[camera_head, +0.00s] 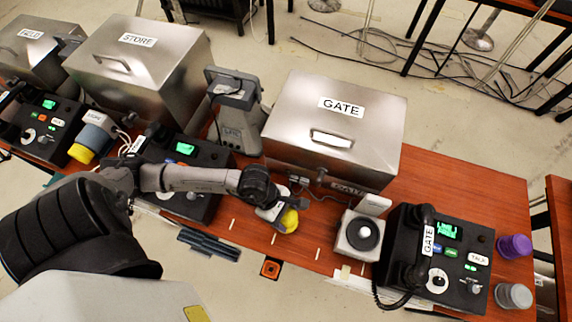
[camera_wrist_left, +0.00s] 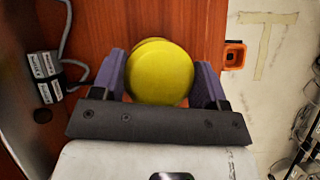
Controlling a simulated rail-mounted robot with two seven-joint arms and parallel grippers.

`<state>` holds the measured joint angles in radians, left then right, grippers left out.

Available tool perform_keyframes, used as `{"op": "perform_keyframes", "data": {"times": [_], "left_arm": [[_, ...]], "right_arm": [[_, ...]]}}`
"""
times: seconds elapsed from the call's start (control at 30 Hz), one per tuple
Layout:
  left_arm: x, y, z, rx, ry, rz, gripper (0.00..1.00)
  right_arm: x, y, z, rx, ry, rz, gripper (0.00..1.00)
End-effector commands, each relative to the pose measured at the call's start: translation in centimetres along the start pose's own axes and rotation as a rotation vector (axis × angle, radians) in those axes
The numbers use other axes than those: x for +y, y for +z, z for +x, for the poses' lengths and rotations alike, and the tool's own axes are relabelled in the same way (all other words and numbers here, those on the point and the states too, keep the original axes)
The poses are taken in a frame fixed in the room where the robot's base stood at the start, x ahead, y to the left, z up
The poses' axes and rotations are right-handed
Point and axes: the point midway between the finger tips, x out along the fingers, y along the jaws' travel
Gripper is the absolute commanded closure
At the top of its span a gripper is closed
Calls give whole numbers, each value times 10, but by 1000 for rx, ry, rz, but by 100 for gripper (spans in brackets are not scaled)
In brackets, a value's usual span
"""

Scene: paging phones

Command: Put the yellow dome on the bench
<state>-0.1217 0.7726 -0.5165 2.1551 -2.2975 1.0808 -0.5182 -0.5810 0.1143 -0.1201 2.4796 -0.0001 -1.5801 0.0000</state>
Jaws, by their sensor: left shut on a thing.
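The yellow dome (camera_head: 289,221) is at the end of my left arm, over the front part of the red-brown bench (camera_head: 450,185). My left gripper (camera_head: 277,211) is shut on it. In the left wrist view, the dome (camera_wrist_left: 160,75) sits between the two purple-grey fingers, with bench wood behind it. I cannot tell whether the dome touches the bench or hangs just above it. My right gripper is not in view.
The steel GATE box (camera_head: 350,115) stands behind my gripper. A grey device with a round black top (camera_head: 362,235) and a black GATE phone (camera_head: 440,260) stand to the right. A black phone (camera_head: 180,150) is to the left. Bench with white marks lies around the gripper.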

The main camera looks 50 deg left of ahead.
Motion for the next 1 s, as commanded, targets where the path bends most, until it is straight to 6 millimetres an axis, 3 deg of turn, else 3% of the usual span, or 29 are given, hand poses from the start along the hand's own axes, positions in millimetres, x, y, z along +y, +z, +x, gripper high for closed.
{"op": "perform_keyframes", "data": {"times": [0.1, 0.47, 0.5, 0.7, 0.77, 1.0], "left_arm": [[0, -6, 10, -1, 0, -1, 57], [0, -8, 12, 0, 1, 0, 57], [0, -8, 12, 0, 0, 0, 32], [0, -8, 12, 0, 0, 0, 12], [0, -8, 12, 0, 0, 0, 7], [0, -7, 11, 0, 1, 0, 7]], "right_arm": [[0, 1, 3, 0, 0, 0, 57], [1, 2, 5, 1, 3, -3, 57], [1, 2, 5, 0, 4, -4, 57], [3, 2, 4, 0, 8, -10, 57], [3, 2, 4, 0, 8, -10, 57], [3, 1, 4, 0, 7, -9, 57]]}}
